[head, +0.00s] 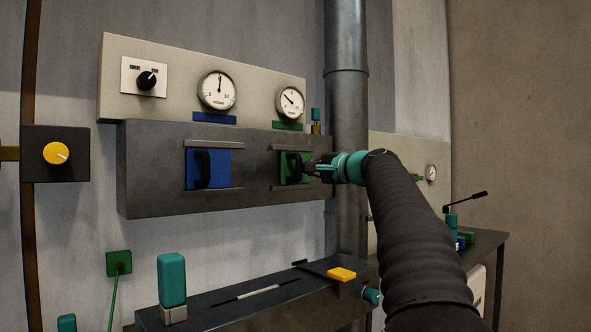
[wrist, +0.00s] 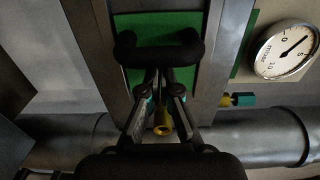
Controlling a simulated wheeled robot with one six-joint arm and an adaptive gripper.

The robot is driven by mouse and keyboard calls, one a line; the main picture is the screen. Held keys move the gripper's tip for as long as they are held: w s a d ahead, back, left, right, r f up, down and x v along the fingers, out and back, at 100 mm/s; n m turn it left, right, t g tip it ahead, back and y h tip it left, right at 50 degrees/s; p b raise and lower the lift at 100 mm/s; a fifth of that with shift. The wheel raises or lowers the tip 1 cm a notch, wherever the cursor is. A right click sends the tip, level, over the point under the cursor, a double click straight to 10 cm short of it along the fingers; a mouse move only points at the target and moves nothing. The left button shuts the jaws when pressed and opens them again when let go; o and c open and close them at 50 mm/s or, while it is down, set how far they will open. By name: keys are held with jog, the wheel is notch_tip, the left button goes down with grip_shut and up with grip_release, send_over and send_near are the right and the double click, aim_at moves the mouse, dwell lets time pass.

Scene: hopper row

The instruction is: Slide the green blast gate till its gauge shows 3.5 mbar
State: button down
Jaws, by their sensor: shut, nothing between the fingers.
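The green blast gate (head: 285,168) is a green plate with a black handle, between two metal rails on the dark duct panel. It also shows in the wrist view (wrist: 130,22), with its black handle (wrist: 158,47) across the plate. My gripper (head: 310,166) is at the handle from the right. In the wrist view my gripper (wrist: 159,78) is shut, its fingertips close against the handle, with nothing visible between them; contact is hard to tell. The gauge (head: 290,101) above a green label is marked in mbar; in the wrist view the gauge (wrist: 287,50) needle points between 0 and 5.
A blue gate (head: 215,168) with its own gauge (head: 217,90) is to the left. A vertical metal pipe (head: 346,60) stands just right of the panel. A bench (head: 225,302) below carries a teal-topped block (head: 171,280) and a yellow piece (head: 341,274).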

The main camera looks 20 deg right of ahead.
jog(key=shift+s+a+b, duration=0.25)
jog(key=shift+a+b, duration=0.05)
jog(key=shift+a, duration=0.45)
dwell(1.2)
jog(key=shift+d, duration=0.15)
jog(key=d+b+v, duration=0.1)
jog(key=b+v, duration=0.1)
jog(key=v, duration=0.6)
jog(key=shift+w, duration=0.2)
dwell(0.6)
